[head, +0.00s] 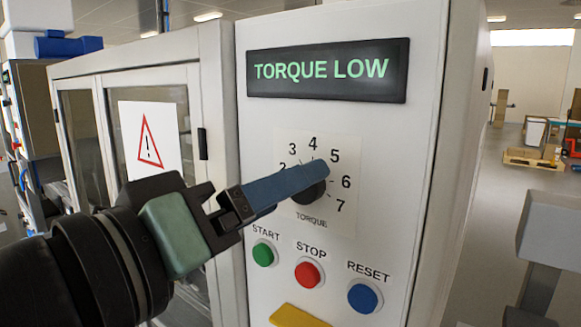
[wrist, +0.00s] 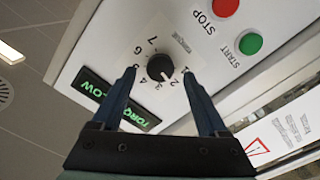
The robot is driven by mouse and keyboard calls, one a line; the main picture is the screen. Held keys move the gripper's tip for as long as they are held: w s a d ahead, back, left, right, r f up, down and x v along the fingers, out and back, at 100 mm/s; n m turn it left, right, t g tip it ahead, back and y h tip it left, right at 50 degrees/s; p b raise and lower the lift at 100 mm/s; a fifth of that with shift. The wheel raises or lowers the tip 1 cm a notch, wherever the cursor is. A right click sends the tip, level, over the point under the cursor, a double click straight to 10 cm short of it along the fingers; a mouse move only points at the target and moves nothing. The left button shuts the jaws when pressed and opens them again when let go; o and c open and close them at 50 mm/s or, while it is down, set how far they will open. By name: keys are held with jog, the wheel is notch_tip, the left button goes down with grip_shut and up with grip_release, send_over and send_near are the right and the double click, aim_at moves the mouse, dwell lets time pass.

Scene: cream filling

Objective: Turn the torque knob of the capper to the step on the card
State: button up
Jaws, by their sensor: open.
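The black torque knob (head: 308,192) is on the capper's white front panel, inside a printed dial of numbers up to 7. In the head view my gripper (head: 318,170) covers part of the knob and the low numbers. In the wrist view the knob (wrist: 160,67) shows whole, between and beyond the two blue fingers of my gripper (wrist: 159,74). The fingers are open, one on each side, with gaps to the knob. Its white mark points near 2, perhaps between 1 and 2. The display (head: 326,70) reads TORQUE LOW. I cannot make out a step card.
Below the dial are the green START button (head: 264,254), red STOP button (head: 308,274) and blue RESET button (head: 363,298). A yellow plate (head: 298,317) is below them. A glazed door with a warning sign (head: 150,138) is at left.

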jog(key=shift+x, duration=0.95)
grip_shut()
